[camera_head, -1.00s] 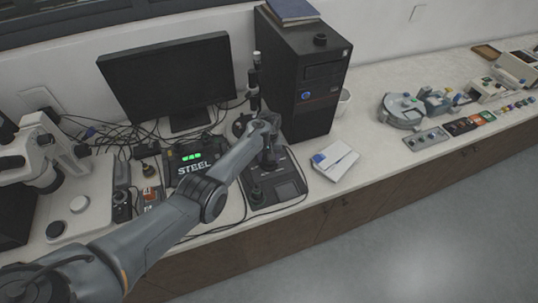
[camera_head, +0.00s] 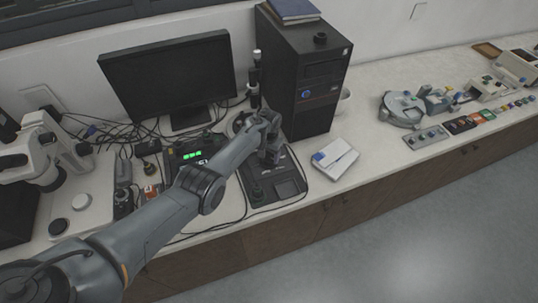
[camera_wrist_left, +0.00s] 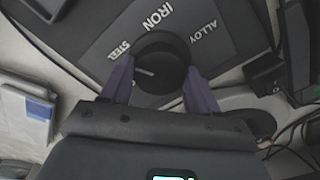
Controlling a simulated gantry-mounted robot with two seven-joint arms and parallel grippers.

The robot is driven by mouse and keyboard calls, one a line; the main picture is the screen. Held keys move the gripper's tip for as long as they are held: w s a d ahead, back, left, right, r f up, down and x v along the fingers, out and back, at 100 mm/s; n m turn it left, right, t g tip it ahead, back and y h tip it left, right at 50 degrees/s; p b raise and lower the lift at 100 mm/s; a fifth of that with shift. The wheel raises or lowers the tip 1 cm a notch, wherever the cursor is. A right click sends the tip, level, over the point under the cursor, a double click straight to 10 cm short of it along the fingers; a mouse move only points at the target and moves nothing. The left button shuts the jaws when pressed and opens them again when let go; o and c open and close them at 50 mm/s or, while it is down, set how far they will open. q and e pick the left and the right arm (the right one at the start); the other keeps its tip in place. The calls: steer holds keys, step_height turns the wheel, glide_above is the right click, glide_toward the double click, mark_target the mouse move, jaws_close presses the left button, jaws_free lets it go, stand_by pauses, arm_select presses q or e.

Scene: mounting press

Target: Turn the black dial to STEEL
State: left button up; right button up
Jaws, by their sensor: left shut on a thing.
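The black dial (camera_wrist_left: 160,63) shows in the left wrist view on a dark panel (camera_wrist_left: 95,35) with white labels STEEL, IRON and ALLOY around it. Its white pointer line points left in the picture, close to and slightly below the STEEL label (camera_wrist_left: 118,50). My left gripper (camera_wrist_left: 159,68) is shut on the dial, one purple finger on each side. In the head view my left gripper (camera_head: 270,153) is over the dark press base (camera_head: 272,187) in front of the computer tower, and the dial is hidden there. My right gripper is not in view.
The black computer tower (camera_head: 300,75) stands just behind the press, with a white-blue box (camera_head: 335,158) to the right. A monitor (camera_head: 168,80) and a unit with green lights (camera_head: 193,154) are at the left. Loose cables lie around the press.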

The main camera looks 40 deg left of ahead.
mark_target(269, 157)
arm_select(q)
steer(key=shift+f, duration=0.1)
steer(key=o, duration=1.1)
steer(key=shift+c, duration=0.2)
step_height(269, 157, up, 11)
steer(key=p, duration=0.3)
